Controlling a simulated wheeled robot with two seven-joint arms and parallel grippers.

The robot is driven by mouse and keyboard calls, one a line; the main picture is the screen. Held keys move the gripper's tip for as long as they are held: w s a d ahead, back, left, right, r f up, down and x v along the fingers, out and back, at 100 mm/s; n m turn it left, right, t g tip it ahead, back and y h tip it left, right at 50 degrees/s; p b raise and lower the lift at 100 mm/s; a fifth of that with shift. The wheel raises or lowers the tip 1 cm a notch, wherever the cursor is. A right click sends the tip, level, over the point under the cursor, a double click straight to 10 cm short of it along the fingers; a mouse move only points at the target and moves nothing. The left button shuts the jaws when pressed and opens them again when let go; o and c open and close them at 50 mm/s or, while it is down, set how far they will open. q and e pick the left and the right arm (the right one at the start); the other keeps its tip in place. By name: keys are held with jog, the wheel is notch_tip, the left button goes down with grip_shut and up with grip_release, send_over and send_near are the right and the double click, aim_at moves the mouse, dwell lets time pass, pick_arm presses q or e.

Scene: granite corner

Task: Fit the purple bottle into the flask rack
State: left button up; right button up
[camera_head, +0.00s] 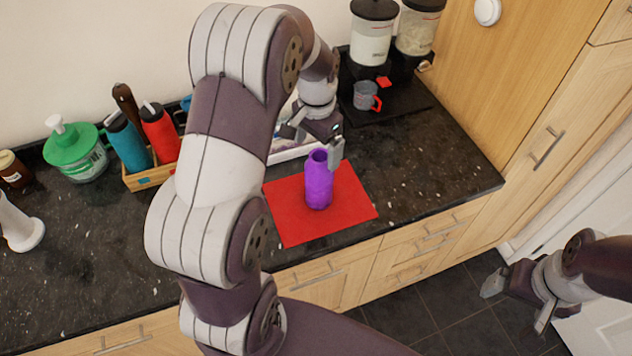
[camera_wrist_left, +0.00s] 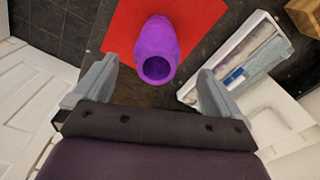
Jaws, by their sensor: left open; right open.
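The purple bottle (camera_head: 319,182) stands upright and open-topped on a red mat (camera_head: 283,223). My left gripper (camera_head: 314,142) is open above and behind the bottle's top. In the left wrist view, the bottle (camera_wrist_left: 157,42) shows its open mouth toward the camera, just beyond and between the spread fingers (camera_wrist_left: 155,90), with nothing held. The flask rack (camera_head: 137,182) is a low wooden holder at the left on the counter. A teal bottle (camera_head: 127,143) and a red bottle (camera_head: 160,133) stand in it; my left arm hides its right part. My right gripper (camera_head: 517,302) is open and empty over the floor.
A white tray (camera_head: 284,154) lies behind the mat; it also shows in the left wrist view (camera_wrist_left: 238,52). Counter right of the mat is clear.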

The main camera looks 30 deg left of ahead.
aim_at(321, 160)
pick_arm(q)
jog(key=f, duration=0.1)
jog(key=f+p, duration=0.1)
jog(key=f, duration=0.1)
jog(key=w+f+p, duration=0.1)
jog(key=f, duration=0.1)
jog(key=shift+d+f, duration=0.15)
jog(key=shift+d, duration=0.2)
jog(key=shift+s+a+f, duration=0.2)
jog(key=shift+s+f, duration=0.1)
jog(key=shift+f, duration=0.05)
jog(key=shift+w+d, duration=0.15)
jog(key=c, duration=1.4)
jog(key=shift+c, duration=0.5)
pick_arm(e)
jog(key=shift+w+d+r, duration=0.15)
jog(key=shift+w+r, duration=0.05)
jog(key=shift+r, duration=0.3)
jog(key=shift+w+d+r, duration=0.1)
jog(key=shift+w+r, duration=0.05)
jog(key=shift+r, duration=0.35)
